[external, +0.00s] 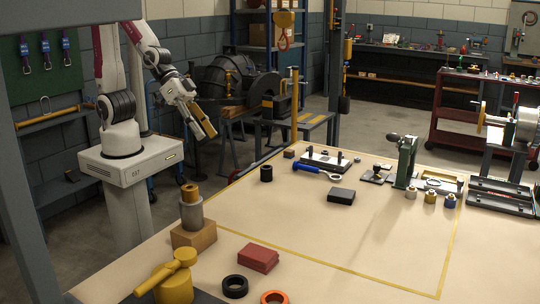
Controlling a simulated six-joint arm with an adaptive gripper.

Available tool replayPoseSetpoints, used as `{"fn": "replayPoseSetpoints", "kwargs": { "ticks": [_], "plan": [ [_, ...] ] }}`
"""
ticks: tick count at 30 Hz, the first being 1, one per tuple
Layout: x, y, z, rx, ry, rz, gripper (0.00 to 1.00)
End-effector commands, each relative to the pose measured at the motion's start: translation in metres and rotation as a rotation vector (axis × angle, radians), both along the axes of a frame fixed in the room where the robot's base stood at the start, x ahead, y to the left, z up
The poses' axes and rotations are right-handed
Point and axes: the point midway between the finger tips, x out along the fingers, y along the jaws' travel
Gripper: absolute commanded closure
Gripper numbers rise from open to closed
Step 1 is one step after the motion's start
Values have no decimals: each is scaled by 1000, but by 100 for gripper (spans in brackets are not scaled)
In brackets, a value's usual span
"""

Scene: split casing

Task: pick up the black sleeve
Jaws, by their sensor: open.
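A short black cylinder that looks like the black sleeve (266,174) stands upright on the tan tabletop, near its far left edge. My gripper (203,120) is high and to the left of it, beyond the table edge and well apart from it. It is open and points down to the right. A tan, bar-like shape shows at its fingers; at this size I cannot tell whether it is part of the gripper or something behind. A lower, wider black ring (235,286) lies at the front edge of the table.
Near the sleeve are a blue-handled tool (308,169), a black block (341,196) and a plate with pegs (326,160). A green press (406,162) stands farther right. A grey cylinder (191,214) on a wooden block stands front left. The table's middle is clear.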

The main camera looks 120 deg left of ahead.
Motion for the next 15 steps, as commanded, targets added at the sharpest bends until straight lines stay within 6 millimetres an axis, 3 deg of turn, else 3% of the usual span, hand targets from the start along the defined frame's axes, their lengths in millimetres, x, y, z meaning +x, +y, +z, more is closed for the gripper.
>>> {"fn": "replayPoseSetpoints", "kwargs": {
  "ticks": [15],
  "plan": [
    [53,37,-63,7,-88,210,50]
  ]
}}
